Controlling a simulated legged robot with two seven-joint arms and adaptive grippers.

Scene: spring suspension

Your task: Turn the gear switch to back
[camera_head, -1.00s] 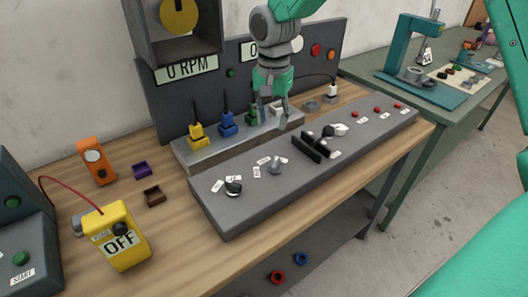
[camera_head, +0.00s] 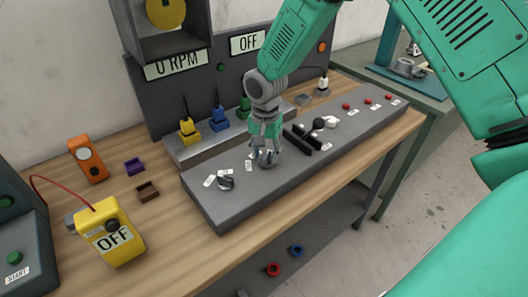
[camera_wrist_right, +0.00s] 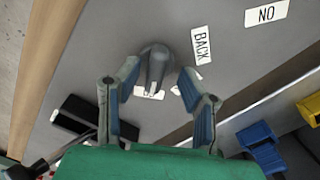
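The gear switch, a small grey knob, is on the sloped grey control panel (camera_head: 225,215). In the head view my right gripper (camera_head: 266,158) is down over it and mostly hides it. In the right wrist view the switch (camera_wrist_right: 157,68) lies between the tips of my open right gripper (camera_wrist_right: 158,78), with a gap on each side. Its lever points down in that picture, toward a partly hidden white label (camera_wrist_right: 149,93). The BACK label (camera_wrist_right: 199,45) is to the switch's upper right. My left gripper is not in view.
Behind the panel are yellow (camera_head: 190,131) and blue (camera_head: 219,120) plugs. A yellow box reading OFF (camera_head: 112,235) stands at left.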

